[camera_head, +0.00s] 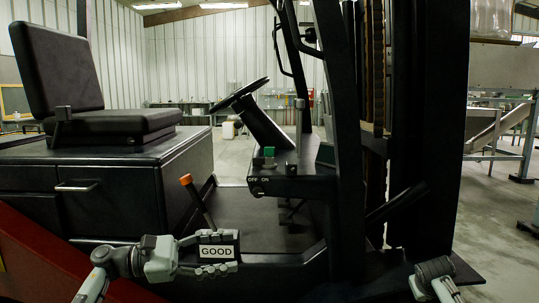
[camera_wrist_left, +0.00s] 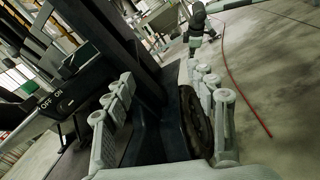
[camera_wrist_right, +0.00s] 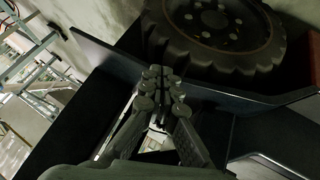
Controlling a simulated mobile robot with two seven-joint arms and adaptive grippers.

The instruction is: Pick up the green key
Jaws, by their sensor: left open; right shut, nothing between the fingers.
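The small green key (camera_head: 269,151) shows in the head view on top of the black control panel (camera_head: 290,184), above its OFF/ON label. Its exact shape is too small to tell. My left gripper (camera_head: 236,252) is open, below and left of the key, well apart from it. My right gripper is shut and empty in the right wrist view (camera_wrist_right: 160,88), far from the key, over the forklift's dark plate.
The steering wheel (camera_head: 240,93) and an orange-tipped lever (camera_head: 186,180) stand left of the key. The black mast (camera_head: 340,120) rises to its right. A GOOD label (camera_head: 216,251) shows between my left fingers. A tyre (camera_wrist_right: 220,30) lies beyond my right gripper.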

